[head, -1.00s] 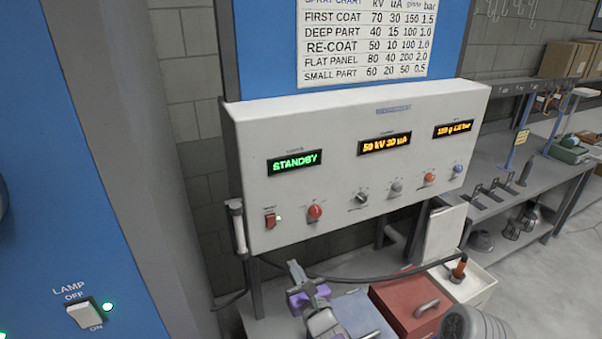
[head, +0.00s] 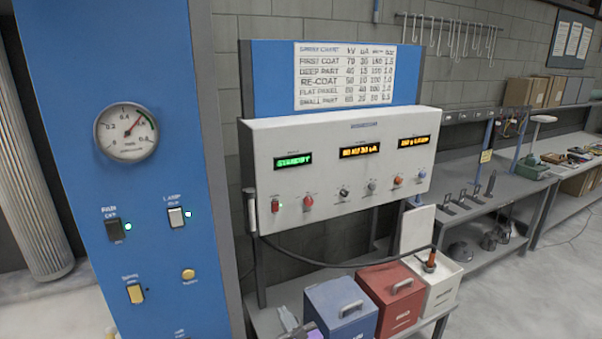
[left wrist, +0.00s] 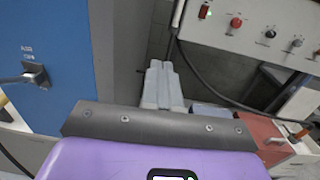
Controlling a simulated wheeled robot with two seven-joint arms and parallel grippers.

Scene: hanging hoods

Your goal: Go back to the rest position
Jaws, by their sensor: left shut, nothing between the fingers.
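My left gripper (head: 287,318) shows only in part at the bottom edge of the head view, in front of the blue box. In the left wrist view its two grey fingers (left wrist: 160,80) are together with nothing between them. It is clear of the white control panel (head: 335,170), which reads STANDBY in green. My right gripper is in neither view.
The blue cabinet (head: 95,60) with a gauge and switches stands at left. Blue (head: 335,300), red (head: 395,285) and white (head: 437,285) boxes stand below the panel, with a black hose above them. A grey bench (head: 510,195) stands at right.

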